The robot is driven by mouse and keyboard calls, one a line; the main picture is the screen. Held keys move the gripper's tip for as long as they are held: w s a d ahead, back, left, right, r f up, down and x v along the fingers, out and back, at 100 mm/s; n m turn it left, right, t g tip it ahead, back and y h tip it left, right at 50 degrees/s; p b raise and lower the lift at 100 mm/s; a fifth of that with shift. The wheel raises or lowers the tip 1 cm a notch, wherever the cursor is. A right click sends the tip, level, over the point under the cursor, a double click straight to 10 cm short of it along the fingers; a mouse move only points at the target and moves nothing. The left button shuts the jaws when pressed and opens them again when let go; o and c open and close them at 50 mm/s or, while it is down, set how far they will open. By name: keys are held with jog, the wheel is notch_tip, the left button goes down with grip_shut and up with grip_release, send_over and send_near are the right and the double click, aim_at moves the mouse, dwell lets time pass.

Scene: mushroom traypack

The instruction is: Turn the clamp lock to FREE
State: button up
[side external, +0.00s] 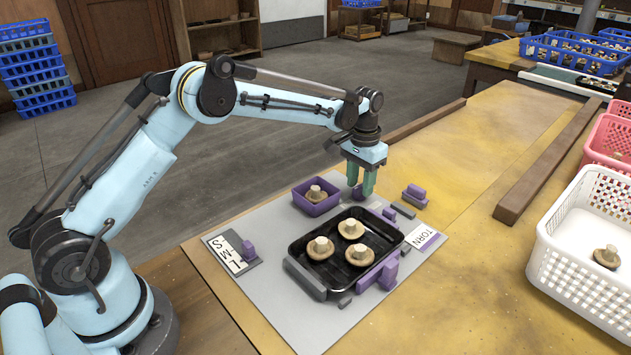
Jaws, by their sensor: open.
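My gripper (362,188) has green fingers pointing down, apart and empty, above the far edge of the grey board, behind the black tray and right of a small purple box. A purple clamp-like piece (387,272) with an upright block stands along the black tray's (290,252) front right edge. A purple and grey block (415,192) sits at the board's far right corner, right of my gripper. No FREE marking is readable, and I cannot tell which purple part is the clamp lock or how it is turned.
Three mushrooms lie in the black tray. One mushroom is in the small purple box (310,207). A slider with an S, M, L plate (226,256) is at left; a TORN plate (427,240) is at right. A white crate (570,255) stands far right. Yellow tabletop between is clear.

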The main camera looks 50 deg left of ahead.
aim_at(359, 186)
notch_tip(359, 186, up, 12)
dwell(0.6)
jog(key=shift+r, duration=0.1)
jog(key=s+r+t, duration=0.4)
jog(key=s+r, duration=0.2)
jog(key=s, duration=0.6)
jog(key=s+f+t, duration=0.1)
jog(key=s+f, duration=0.2)
jog(key=s, duration=0.3)
jog(key=s+d+f+t, duration=0.1)
jog(key=s+f+t, duration=0.1)
jog(key=s, duration=0.5)
jog(key=shift+f, duration=0.75)
